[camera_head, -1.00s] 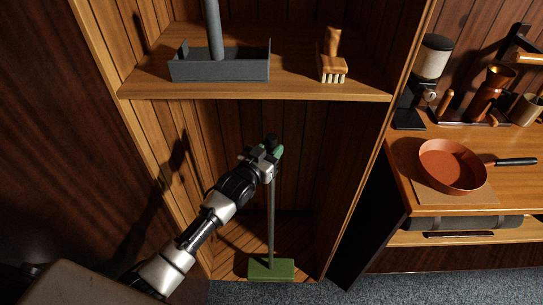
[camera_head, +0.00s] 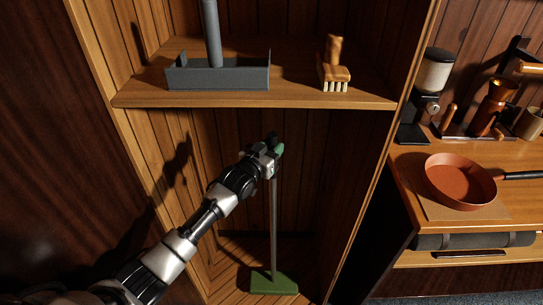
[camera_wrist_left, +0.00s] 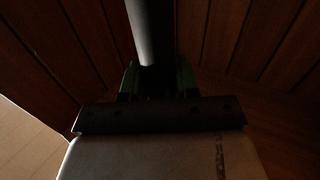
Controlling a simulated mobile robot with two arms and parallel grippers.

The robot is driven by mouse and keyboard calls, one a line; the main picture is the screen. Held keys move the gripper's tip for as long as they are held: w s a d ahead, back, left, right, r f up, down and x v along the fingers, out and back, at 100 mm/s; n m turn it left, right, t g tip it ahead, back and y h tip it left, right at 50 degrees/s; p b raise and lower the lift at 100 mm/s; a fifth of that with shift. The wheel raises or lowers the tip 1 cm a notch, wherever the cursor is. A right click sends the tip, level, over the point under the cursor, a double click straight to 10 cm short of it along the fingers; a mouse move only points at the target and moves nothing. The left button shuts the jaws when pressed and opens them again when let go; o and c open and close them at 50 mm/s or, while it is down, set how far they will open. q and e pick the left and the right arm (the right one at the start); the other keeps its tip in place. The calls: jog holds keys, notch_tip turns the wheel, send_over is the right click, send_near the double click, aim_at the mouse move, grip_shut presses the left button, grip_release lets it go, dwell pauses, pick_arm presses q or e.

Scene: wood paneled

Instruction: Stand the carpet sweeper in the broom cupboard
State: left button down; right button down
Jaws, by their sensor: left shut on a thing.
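The carpet sweeper has a green head (camera_head: 273,283) and a thin grey upright handle (camera_head: 273,225). Its head is low inside the lower bay of the wooden broom cupboard (camera_head: 250,98), near the front of the cupboard floor. My left gripper (camera_head: 271,148) is shut on the top of the handle, below the shelf. In the left wrist view the handle (camera_wrist_left: 150,35) runs up between the green-tipped fingers (camera_wrist_left: 158,80). Whether the head touches the floor is hard to tell. My right gripper is not in view.
On the shelf above are a grey dustpan-like tray (camera_head: 218,77) with an upright handle and a wooden brush (camera_head: 335,70). Right of the cupboard, a counter holds a copper pan (camera_head: 460,182) and a coffee grinder (camera_head: 432,85). Free floor lies behind the sweeper.

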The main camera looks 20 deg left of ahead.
pick_arm(q)
jog(key=shift+w+a+r+b, duration=0.2)
jog(key=shift+w+b, duration=0.15)
jog(key=shift+w, duration=0.15)
jog(key=shift+w+a+r+b, duration=0.15)
jog(key=shift+w+b, duration=0.15)
jog(key=shift+w, duration=0.2)
jog(key=shift+s+d+f+b, duration=0.1)
jog(key=shift+f+b, duration=0.3)
jog(key=shift+f, duration=0.65)
jog(key=c, duration=1.2)
grip_release()
jog(key=o, duration=0.4)
jog(key=shift+s, duration=0.2)
jog(key=shift+o, duration=1.2)
jog(key=shift+f, duration=0.65)
jog(key=shift+o, duration=0.7)
jog(key=shift+r, duration=0.2)
